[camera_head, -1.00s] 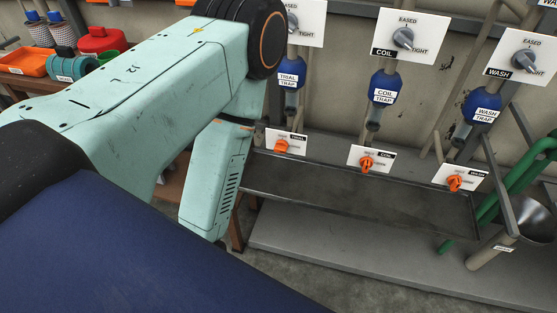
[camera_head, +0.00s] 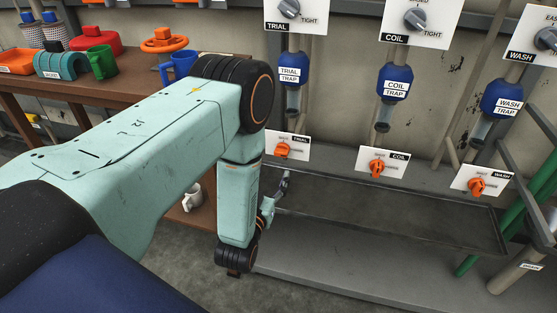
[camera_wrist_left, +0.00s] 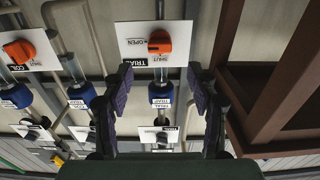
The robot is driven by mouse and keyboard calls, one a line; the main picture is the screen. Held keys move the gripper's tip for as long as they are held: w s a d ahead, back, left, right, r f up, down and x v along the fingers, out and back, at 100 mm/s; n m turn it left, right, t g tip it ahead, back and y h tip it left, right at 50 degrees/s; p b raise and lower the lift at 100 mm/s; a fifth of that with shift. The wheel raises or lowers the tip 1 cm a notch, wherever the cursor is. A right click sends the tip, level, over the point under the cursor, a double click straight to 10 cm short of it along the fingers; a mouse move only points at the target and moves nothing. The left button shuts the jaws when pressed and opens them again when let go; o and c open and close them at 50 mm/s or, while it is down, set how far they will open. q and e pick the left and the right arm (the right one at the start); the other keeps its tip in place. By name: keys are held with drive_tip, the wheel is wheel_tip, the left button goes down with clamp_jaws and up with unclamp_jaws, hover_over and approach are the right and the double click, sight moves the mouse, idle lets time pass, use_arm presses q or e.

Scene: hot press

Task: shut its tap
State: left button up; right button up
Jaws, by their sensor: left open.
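Three orange taps sit on white plates under the blue traps: the TRIAL tap (camera_head: 283,151), the COIL tap (camera_head: 376,167) and the WASH tap (camera_head: 476,186). My left gripper (camera_head: 273,196) shows small and partly hidden behind my forearm, below the TRIAL plate. In the left wrist view my left gripper (camera_wrist_left: 160,80) is open and empty. The TRIAL tap (camera_wrist_left: 160,43) lies ahead between its fingers, apart from them; its plate reads SHUT and OPEN. The COIL tap (camera_wrist_left: 18,51) is at the left there. My right gripper is not seen.
A long grey tray (camera_head: 400,215) runs below the taps. Grey EASED/TIGHT knobs sit above the traps, such as the COIL knob (camera_head: 415,18). A wooden bench (camera_head: 120,88) with cups and an orange wheel (camera_head: 164,42) stands left. Brown bars show right in the wrist view (camera_wrist_left: 228,35).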

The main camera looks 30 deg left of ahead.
sight(280, 155)
use_arm(q)
drive_tip(key=b+x, duration=0.2)
drive_tip(key=x, duration=0.5)
drive_tip(key=shift+w+a, duration=0.1)
drive_tip(key=shift+w, duration=0.3)
drive_tip(key=c, duration=1.2)
